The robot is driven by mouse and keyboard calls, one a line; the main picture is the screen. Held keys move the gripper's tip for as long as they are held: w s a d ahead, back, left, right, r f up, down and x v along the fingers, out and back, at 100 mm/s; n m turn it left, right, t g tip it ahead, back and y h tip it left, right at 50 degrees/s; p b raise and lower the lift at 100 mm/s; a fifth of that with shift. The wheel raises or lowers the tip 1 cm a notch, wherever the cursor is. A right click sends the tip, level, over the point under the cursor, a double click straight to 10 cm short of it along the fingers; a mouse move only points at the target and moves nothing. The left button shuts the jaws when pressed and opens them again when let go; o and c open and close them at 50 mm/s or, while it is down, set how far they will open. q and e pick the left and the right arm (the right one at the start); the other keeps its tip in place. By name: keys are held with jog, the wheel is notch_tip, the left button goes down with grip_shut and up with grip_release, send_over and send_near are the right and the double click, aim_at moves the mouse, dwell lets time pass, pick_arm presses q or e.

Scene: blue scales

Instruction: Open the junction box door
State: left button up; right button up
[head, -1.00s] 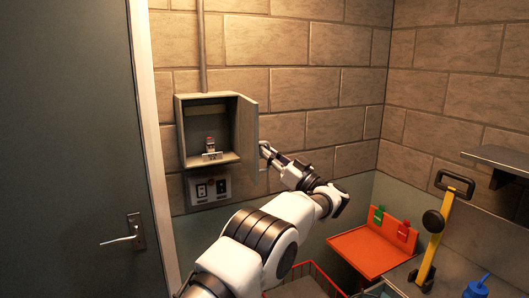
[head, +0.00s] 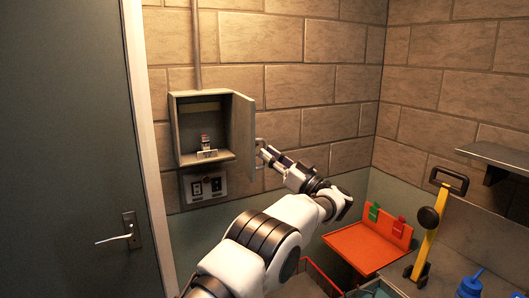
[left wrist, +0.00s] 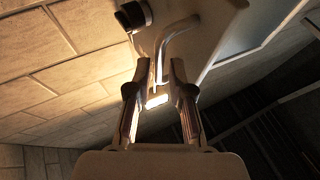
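The grey junction box (head: 174,130) is on the brick wall in the head view, with its interior exposed. Its door (head: 243,137) stands swung out on the right side. The door's handle (head: 259,147) is on the door's outer face. My left gripper (head: 264,154) is beside the handle, at the right of the door. In the left wrist view its two fingers (left wrist: 161,68) are spread, with the bent handle bar (left wrist: 165,45) reaching between the tips. I see clear gaps beside the bar, so the fingers are not closed on it. My right gripper is not in view.
Inside the box is a small switch (head: 206,145). A socket panel (head: 204,187) is below it. A grey room door (head: 60,150) stands at left. An orange tray (head: 360,250), a yellow lever (head: 430,235) and a blue bottle (head: 470,287) are at lower right.

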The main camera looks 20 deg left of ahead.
pick_arm(q)
jog(key=v, duration=0.9)
jog(key=shift+d, duration=0.25)
jog(key=shift+f, duration=0.25)
